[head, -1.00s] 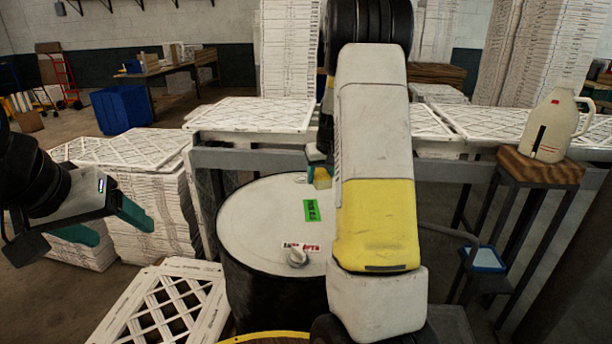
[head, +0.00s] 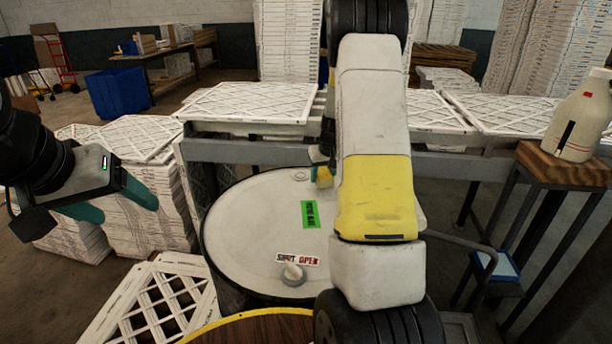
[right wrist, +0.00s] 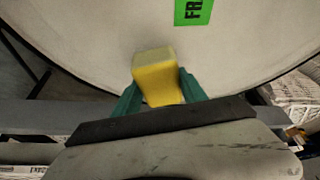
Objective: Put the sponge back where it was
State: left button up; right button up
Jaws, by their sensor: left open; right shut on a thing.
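The yellow sponge (right wrist: 157,77) is held between the green fingers of my right gripper (right wrist: 160,92) in the right wrist view. It is over or at the pale drum lid (right wrist: 100,35); I cannot tell whether it touches the lid. In the head view a bit of the sponge (head: 324,177) shows left of my right arm, near the far side of the lid. My right arm hides most of that gripper. My left gripper (head: 118,205) is open and empty at the left, above stacked filters.
The drum lid carries a green label (head: 310,214) and a knob (head: 292,273) marked shut and open. A metal bench with white filters (head: 250,102) stands behind. A jug (head: 577,122) is on a wooden stool (head: 570,165) at right. A round yellow-rimmed wooden top (head: 262,330) is in front.

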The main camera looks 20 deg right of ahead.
notch_tip(320, 180, down, 3)
jog(key=shift+f, duration=0.15)
jog(key=o, duration=1.4)
jog(key=shift+o, duration=0.2)
